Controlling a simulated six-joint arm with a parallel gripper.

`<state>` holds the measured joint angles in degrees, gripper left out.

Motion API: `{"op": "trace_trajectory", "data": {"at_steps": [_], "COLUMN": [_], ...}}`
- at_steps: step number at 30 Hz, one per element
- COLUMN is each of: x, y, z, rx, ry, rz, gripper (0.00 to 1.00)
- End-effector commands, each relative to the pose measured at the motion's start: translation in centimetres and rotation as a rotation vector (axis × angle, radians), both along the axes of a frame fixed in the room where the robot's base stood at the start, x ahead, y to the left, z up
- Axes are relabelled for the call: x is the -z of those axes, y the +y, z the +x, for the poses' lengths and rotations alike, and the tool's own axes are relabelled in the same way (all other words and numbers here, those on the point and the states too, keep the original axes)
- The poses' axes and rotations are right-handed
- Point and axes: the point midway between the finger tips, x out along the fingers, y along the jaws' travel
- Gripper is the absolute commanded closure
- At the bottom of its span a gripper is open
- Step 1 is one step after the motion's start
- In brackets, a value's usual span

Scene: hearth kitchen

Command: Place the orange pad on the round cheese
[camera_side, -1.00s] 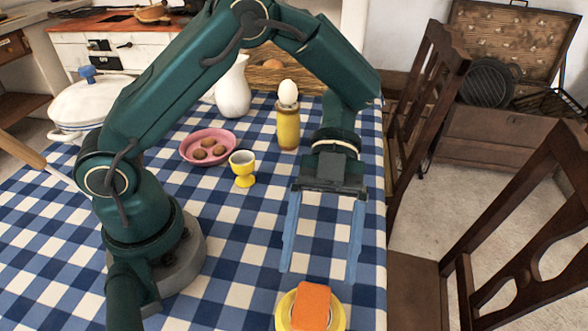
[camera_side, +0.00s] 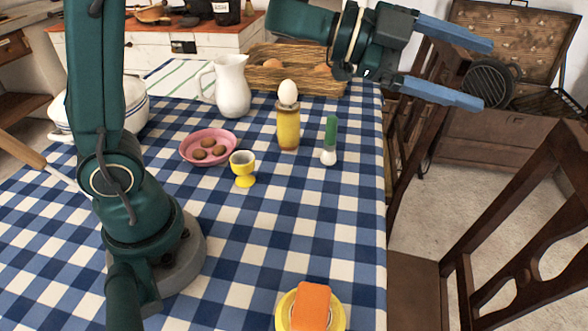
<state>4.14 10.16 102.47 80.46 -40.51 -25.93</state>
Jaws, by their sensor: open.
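The orange pad (camera_side: 311,306) lies on top of a round yellow cheese (camera_side: 284,316) at the front edge of the table. The pad rests flat and covers the middle of the cheese, whose pale and yellow rim shows around it. My gripper (camera_side: 487,73) is open and empty, with its blue fingers apart. It is raised at the upper right, pointing right past the table edge, far from the pad and the cheese.
On the checked cloth (camera_side: 240,250) stand a yellow egg cup (camera_side: 243,170), a pink bowl (camera_side: 196,147) with several brown pieces, a yellow holder (camera_side: 288,127) with an egg, a green-handled brush (camera_side: 330,140) and a white jug (camera_side: 232,87). Wooden chairs (camera_side: 405,277) stand at the right.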

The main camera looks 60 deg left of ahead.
Motion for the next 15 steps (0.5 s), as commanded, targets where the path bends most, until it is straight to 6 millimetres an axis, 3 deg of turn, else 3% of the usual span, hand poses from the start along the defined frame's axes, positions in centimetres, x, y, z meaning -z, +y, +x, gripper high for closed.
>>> {"op": "trace_trajectory", "data": {"at_steps": [1,3,6,10,12,15], "x": [-1.6,-2.7,-2.5,0.4,2.8,6.2], "y": [2.2,5.6,10.5,15.2,16.3,16.3], "z": [0.4,0.6,-1.0,-5.8,-9.3,-14.3], "rx": [-0.153,-0.366,-0.643,-0.939,-1.052,-1.144], "ry": [-0.016,0.003,0.087,0.301,0.452,0.677], "rz": [-0.028,-0.067,-0.116,-0.173,-0.201,-0.229], "gripper": [0.18,0.18,0.18,0.18,0.18,0.18]}}
